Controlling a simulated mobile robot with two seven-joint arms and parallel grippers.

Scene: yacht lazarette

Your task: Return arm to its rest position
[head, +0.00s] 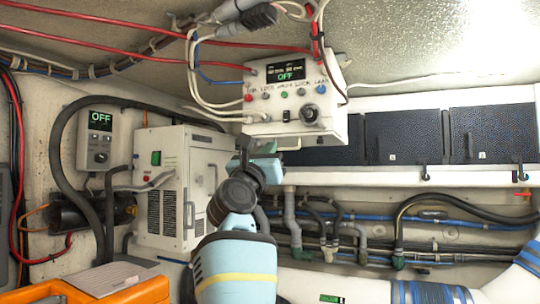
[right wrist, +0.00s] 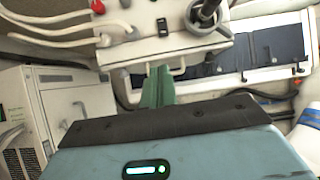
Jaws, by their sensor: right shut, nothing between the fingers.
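My right arm (head: 235,265) reaches up from the bottom middle of the head view. Its gripper (head: 262,150) is just below the white control box (head: 292,128) on the wall. In the right wrist view the green fingers of my right gripper (right wrist: 157,88) are together, with nothing between them. They point up at the lower edge of the control box (right wrist: 135,50), near its bottom handle; whether they touch it I cannot tell. The box's display reads OFF in the head view. My left gripper is not in view.
A white cabinet unit (head: 180,185) stands left of my right arm, with a small OFF panel (head: 97,140) beyond it. Pipes and hoses (head: 320,225) run behind at the right. Dark panels (head: 420,135) line the back wall. An orange case (head: 100,285) is at the lower left.

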